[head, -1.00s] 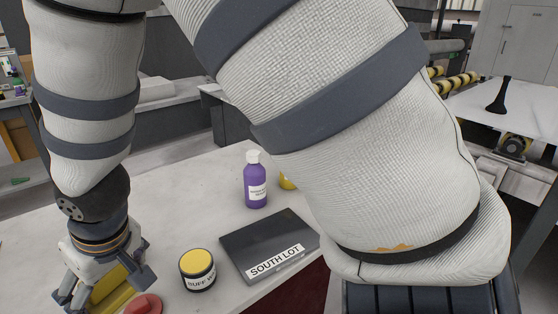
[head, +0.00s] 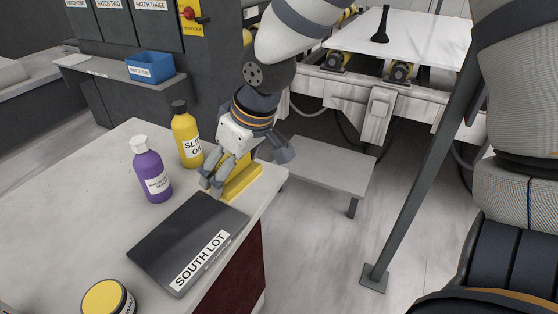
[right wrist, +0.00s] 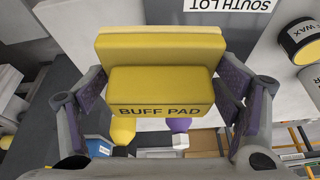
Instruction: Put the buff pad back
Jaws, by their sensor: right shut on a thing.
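In the right wrist view the label on the buff pad (right wrist: 160,92) faces the camera, with a finger on each side. I cannot tell whether its underside touches the bench. It is beyond the dark SOUTH LOT plate (head: 190,235) and right of the yellow oil bottle (head: 187,138). My left gripper is not in view.
A purple bottle (head: 151,172) stands left of the oil bottle. A yellow-lidded tin (head: 105,298) is at the near left. The bench (head: 70,215) is clear on its left side. A low grey shelf (head: 325,172) and a slanted metal post (head: 415,165) are to the right.

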